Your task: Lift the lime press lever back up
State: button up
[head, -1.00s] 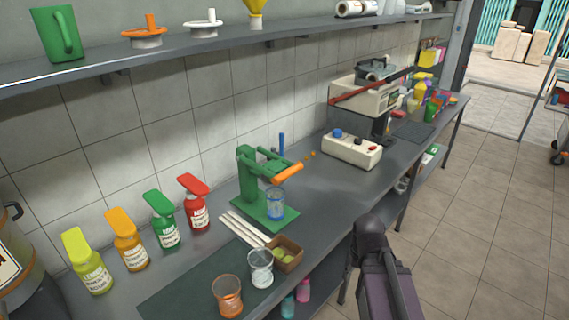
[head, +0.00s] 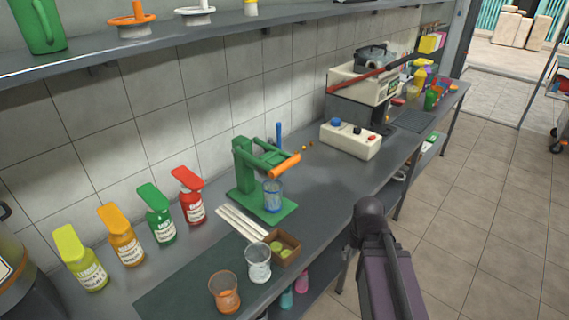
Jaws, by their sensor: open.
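The green lime press (head: 243,166) stands on its flat green base on the counter. Its lever (head: 265,153) reaches forward and slightly down, ending in an orange crosswise handle (head: 286,165). A blue upright rod (head: 279,136) shows behind the lever. A blue-tinted glass (head: 272,195) stands on the press base under the lever. My arm (head: 375,240) shows at the lower right, in front of the counter and apart from the press. My gripper is outside the picture.
A small brown box of limes (head: 284,248), a clear glass (head: 258,262) and an orange glass (head: 225,292) stand in front. Several bottles (head: 188,197) line the left. A white control box (head: 350,140) stands right of the press. A shelf (head: 180,42) runs above.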

jog(key=w+a+r+m+t+y+p, duration=0.25)
jog(key=w+a+r+p, duration=0.35)
jog(key=w+r+p, duration=0.5)
jog(key=m+t+y+p, duration=0.25)
jog(key=m+p, duration=0.25)
jog(key=p, duration=0.5)
send_near(287, 164)
notch_tip(287, 164, up, 3)
jog(key=d+g, duration=0.1)
jog(key=d, duration=0.1)
jog(key=shift+s+a+r, duration=0.15)
jog(key=b+x, duration=1.1)
jog(key=x, duration=0.2)
jog(key=shift+a+f, duration=0.25)
jog(key=shift+f, duration=0.1)
